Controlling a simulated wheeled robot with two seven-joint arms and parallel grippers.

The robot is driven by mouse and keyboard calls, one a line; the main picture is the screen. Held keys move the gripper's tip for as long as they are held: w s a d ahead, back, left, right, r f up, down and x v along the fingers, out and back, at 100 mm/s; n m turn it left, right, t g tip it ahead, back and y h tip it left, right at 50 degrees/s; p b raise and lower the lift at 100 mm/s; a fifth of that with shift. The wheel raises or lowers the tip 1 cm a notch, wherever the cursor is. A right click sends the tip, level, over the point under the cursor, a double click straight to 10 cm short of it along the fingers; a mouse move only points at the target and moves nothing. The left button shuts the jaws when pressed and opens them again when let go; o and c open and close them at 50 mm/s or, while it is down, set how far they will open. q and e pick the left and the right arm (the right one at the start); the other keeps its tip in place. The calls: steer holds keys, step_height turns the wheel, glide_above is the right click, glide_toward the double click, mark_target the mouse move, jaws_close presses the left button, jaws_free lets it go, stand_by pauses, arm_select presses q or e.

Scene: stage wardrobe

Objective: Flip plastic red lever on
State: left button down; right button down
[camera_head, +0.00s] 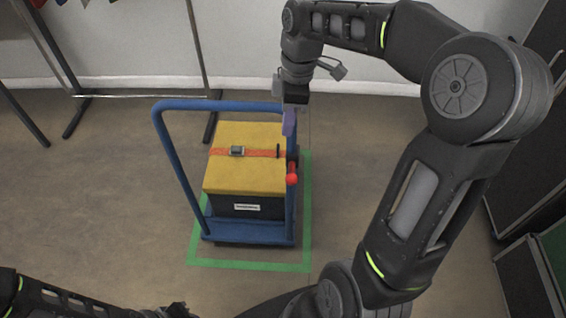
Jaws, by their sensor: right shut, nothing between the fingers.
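The red lever (292,179) has a round red knob and sits at the right side of a yellow-topped box (232,177) on a blue trolley. It stands out near the trolley's right rail. My right gripper (289,124), with purple fingertips, points down above and behind the lever, by the box's far right corner. Its fingers are shut and hold nothing. A clear gap separates the fingertips from the red knob. Part of my left arm shows at the lower left, but its gripper is out of the picture.
An orange strap (262,153) crosses the box. A metal rack stands behind left; dark cases (525,280) stand at right. Floor in front is clear.

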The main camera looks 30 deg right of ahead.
glide_above(287, 176)
steer(key=f, duration=1.2)
steer(key=shift+w+d+f, duration=0.2)
steer(key=shift+f, duration=0.15)
steer(key=shift+s+d+f, duration=0.1)
steer(key=shift+s+f, duration=0.1)
steer(key=shift+f, duration=0.3)
steer(key=shift+b, duration=0.3)
